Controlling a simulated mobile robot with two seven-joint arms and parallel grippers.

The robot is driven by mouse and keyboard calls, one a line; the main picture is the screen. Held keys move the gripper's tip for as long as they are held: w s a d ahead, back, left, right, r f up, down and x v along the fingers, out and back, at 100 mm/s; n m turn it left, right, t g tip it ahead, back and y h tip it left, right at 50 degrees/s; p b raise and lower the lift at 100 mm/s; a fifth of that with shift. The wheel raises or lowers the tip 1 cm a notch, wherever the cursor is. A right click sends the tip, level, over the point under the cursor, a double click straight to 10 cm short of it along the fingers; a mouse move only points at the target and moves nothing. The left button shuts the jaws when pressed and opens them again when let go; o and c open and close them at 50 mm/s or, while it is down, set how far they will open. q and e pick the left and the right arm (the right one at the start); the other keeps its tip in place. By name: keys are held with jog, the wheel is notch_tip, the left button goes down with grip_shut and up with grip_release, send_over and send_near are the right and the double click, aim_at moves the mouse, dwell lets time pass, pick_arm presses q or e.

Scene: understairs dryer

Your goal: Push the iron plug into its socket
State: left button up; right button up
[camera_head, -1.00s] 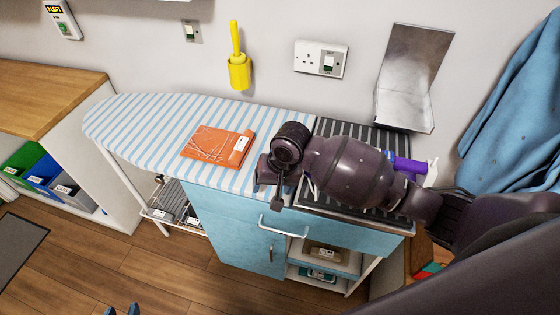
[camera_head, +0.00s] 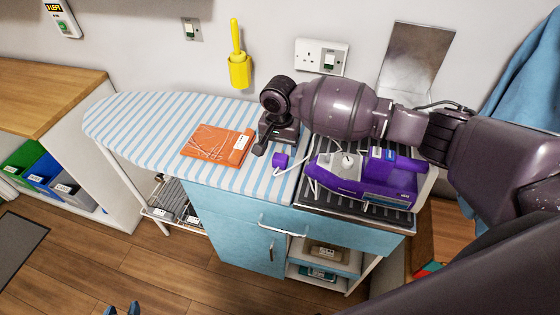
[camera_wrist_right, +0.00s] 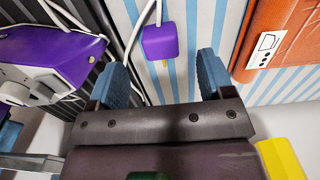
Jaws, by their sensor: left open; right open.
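The purple iron plug (camera_head: 281,160) lies on the striped ironing board, with its white cord running right toward the iron. It also shows in the right wrist view (camera_wrist_right: 160,41), lying just ahead of and between the fingers. My right gripper (camera_head: 269,142) is open and empty, its blue fingertips (camera_wrist_right: 162,76) apart, not touching the plug.
The purple iron (camera_head: 370,178) rests on the dark ribbed mat (camera_head: 312,197). An orange cloth packet (camera_head: 216,148) lies left of the plug. A yellow holder (camera_head: 239,70) hangs on the wall, and a metal plate (camera_head: 415,55) stands right of the socket. The board's left end is clear.

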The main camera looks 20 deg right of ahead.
aim_at(280, 158)
notch_tip(280, 158, down, 5)
jog(key=shift+f+b, duration=0.1)
jog(key=shift+b, duration=0.25)
jog(key=shift+f, duration=0.2)
jog(key=shift+c, duration=1.2)
jog(key=c, duration=0.8)
